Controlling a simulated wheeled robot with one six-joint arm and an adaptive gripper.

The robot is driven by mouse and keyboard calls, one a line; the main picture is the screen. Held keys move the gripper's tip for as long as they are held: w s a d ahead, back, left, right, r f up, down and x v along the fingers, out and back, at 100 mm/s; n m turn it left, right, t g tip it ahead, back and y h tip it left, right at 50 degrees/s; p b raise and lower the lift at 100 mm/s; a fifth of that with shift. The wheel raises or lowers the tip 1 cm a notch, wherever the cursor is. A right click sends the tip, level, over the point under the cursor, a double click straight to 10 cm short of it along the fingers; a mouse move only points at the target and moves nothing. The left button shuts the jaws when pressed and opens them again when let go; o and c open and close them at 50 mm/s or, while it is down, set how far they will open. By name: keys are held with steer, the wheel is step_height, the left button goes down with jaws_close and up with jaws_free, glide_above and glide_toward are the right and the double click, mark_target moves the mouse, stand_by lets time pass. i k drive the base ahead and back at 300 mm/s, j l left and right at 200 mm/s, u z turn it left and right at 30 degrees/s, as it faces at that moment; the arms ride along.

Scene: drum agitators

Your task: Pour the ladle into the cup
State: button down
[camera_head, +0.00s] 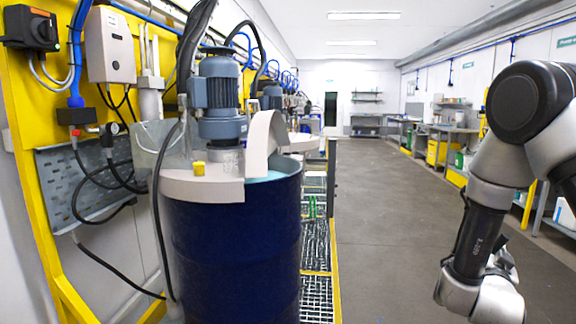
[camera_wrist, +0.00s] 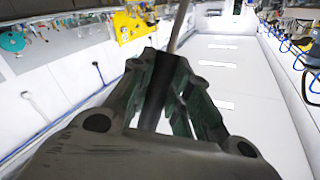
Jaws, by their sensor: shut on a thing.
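In the wrist view my gripper (camera_wrist: 163,75) is shut on a thin grey rod, which looks like the handle of the ladle (camera_wrist: 180,25). The rod extends from between the fingers to the top edge of the picture. The ladle's bowl is out of view, so I cannot tell what is in it. I cannot make out the cup in either view. In the head view my arm is at the right, and my gripper is below the picture's edge.
A blue drum (camera_head: 230,250) with a cream lid and an agitator motor (camera_head: 217,95) stands at left centre by a yellow frame (camera_head: 18,110). Metal grating (camera_head: 315,250) lies beside it. The grey floor (camera_head: 385,220) is clear down the middle; benches (camera_head: 450,130) line the right wall.

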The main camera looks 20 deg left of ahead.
mark_target(230, 160)
steer(key=u, duration=1.05)
steer(key=i+u, duration=0.15)
steer(key=u, duration=0.15)
steer(key=i+l, duration=0.2)
steer(key=i, duration=0.15)
steer(key=k+j, duration=0.25)
steer(key=k, duration=0.25)
